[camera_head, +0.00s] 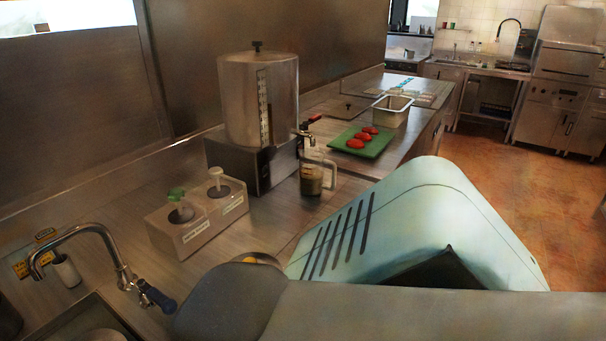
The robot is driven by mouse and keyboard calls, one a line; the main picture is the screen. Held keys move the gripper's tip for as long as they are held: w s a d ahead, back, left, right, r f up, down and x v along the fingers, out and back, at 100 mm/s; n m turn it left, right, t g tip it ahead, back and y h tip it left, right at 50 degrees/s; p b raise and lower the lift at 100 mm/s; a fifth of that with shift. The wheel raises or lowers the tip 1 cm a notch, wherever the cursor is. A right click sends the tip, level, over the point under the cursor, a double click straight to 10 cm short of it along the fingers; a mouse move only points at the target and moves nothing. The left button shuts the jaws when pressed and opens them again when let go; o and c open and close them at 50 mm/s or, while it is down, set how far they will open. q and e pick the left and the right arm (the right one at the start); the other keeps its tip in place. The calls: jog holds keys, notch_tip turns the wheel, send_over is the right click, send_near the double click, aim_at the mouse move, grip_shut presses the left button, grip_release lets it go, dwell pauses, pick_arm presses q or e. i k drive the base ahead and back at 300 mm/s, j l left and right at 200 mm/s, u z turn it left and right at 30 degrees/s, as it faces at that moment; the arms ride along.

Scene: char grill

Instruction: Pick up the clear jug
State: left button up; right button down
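The clear jug (313,174) stands upright on the steel counter, under the tap of a metal drink dispenser (258,100). Its handle faces right, and its lower part looks brownish. Neither of my grippers shows in the view. Pale and dark grey parts, which look like my own body, fill the lower right and hide the counter's near edge there. Nothing is seen touching the jug.
A two-pump sauce box (197,217) stands left of the jug on the counter. A sink tap (98,238) is at the lower left. A green board (361,143) with several red items and a metal pan (392,110) lie beyond. Open floor (500,180) is at the right.

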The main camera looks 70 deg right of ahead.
aim_at(318, 174)
jog(key=k, duration=0.6)
jog(key=z, duration=2)
jog(key=i+l, duration=0.1)
jog(key=i, duration=0.2)
jog(key=i+l, duration=0.1)
jog(key=i, duration=0.25)
jog(key=l+u, duration=0.1)
jog(key=u, duration=0.25)
jog(key=l+u, duration=0.1)
jog(key=u, duration=0.3)
jog(key=l+u, duration=0.1)
jog(key=u, duration=0.25)
jog(key=l+u, duration=0.3)
jog(key=l, duration=0.15)
jog(key=k+l+u, duration=0.15)
jog(key=l+u, duration=0.2)
jog(key=k+l+u, duration=0.1)
jog(key=l, duration=0.2)
jog(key=k+l, duration=0.1)
jog(key=l, duration=0.2)
jog(key=k+l+u, duration=0.15)
jog(key=l, duration=0.15)
